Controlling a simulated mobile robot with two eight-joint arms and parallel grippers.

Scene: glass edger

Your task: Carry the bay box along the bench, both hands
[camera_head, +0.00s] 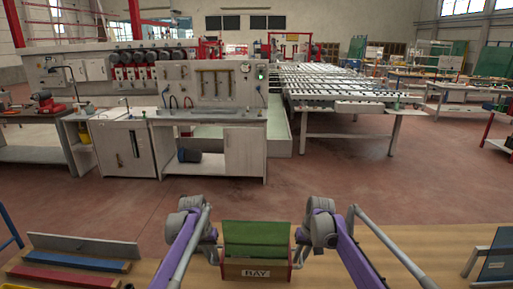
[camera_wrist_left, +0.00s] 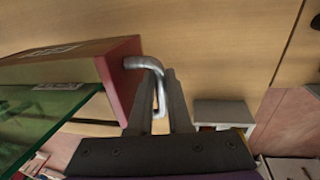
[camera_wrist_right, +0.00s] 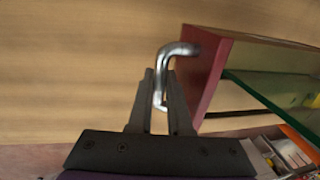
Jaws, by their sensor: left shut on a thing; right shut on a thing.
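The bay box (camera_head: 256,270) is at the bottom middle of the head view, with a "BAY" label on its wooden front, red ends and a green panel (camera_head: 256,240) on top. My left gripper (camera_head: 213,249) is shut on the metal handle at its left end; the left wrist view shows the fingers (camera_wrist_left: 162,110) around the bent handle (camera_wrist_left: 150,66) beside the red end. My right gripper (camera_head: 299,250) is shut on the handle at its right end; the right wrist view shows its fingers (camera_wrist_right: 160,108) on that handle (camera_wrist_right: 175,52). I cannot tell whether the box touches the bench.
The wooden bench (camera_head: 390,265) runs along the bottom. Left of the box lie a grey plate (camera_head: 85,246), a blue bar (camera_head: 75,261) and a red bar (camera_head: 60,276). A dark blue panel (camera_head: 497,258) is at the right end. The bench right of the box looks clear.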

